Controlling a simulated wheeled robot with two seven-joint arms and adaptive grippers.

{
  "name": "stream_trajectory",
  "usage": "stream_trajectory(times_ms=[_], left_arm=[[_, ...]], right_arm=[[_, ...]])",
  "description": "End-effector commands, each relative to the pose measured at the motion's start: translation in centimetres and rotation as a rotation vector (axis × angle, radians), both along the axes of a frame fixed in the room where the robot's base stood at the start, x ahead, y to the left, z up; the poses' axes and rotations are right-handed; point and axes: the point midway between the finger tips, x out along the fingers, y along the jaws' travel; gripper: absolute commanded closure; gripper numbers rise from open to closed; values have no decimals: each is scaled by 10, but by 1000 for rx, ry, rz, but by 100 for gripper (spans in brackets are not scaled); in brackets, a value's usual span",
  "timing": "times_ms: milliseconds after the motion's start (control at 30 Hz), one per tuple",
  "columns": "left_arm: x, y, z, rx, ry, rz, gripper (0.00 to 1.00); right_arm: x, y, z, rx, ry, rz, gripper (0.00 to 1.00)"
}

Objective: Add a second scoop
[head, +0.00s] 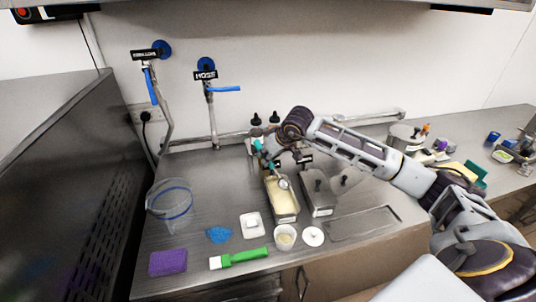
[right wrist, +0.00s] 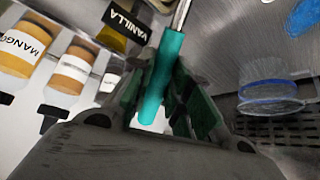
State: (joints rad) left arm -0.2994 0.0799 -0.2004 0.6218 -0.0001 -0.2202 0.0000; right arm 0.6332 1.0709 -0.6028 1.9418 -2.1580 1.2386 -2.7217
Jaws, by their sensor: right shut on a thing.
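My right gripper (head: 270,161) is shut on the teal handle of a scoop (right wrist: 160,75), which lies between its fingers in the right wrist view. In the head view the scoop's round metal head (head: 283,183) is over the open metal tub (head: 281,218) of pale yellow ice cream. I cannot tell whether it touches the ice cream or carries any. A small clear cup (head: 285,238) stands in front of the tub, with something pale inside. My left gripper is not in view.
Lidded metal tubs (head: 318,192) stand right of the open one. A white disc (head: 313,236), green-handled brush (head: 238,258), blue cloth (head: 219,235), white square item (head: 251,225), purple sponge (head: 168,262) and clear jug (head: 171,204) are on the counter. Bottles (right wrist: 66,68) stand behind.

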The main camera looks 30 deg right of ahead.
Motion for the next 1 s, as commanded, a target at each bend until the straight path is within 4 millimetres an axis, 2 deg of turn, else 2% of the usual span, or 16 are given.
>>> stream_trajectory(times_ms=[433,1000], left_arm=[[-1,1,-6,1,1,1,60],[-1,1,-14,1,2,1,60]], right_arm=[[3,1,-20,1,0,0,100],[-5,-1,-43,0,0,0,100]])
